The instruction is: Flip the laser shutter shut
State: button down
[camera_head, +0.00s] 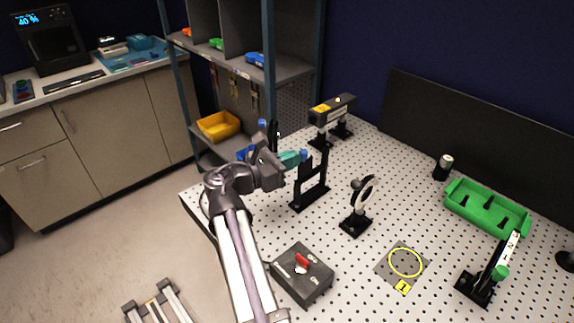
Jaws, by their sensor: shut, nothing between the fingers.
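The laser shutter (311,196) appears to be the black two-post stand on the perforated table, in front of the laser (333,108), a dark box with a yellow label. A small blue piece (303,155) shows near the top of its left post. My gripper (291,159), with teal fingers, is shut and empty. It reaches in from the left, at the height of the stand's upper part and close to the blue piece. I cannot tell whether they touch. My wrist hides part of the area behind it, and the shutter flap's position is unclear.
A post-mounted round optic (357,205) stands right of the shutter. A black box with a red switch (302,272) sits at the front. A yellow ring marker (405,262), a green tray (486,208) and a tilted stand (490,275) are to the right. Shelving (270,70) rises behind left.

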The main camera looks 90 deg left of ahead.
aim_at(306, 150)
jog(key=shift+a, duration=0.1)
jog(key=x, duration=0.5)
jog(key=shift+s+a, duration=0.2)
jog(key=shift+a, duration=0.2)
jog(key=v, duration=1.4)
jog(key=shift+s, duration=0.2)
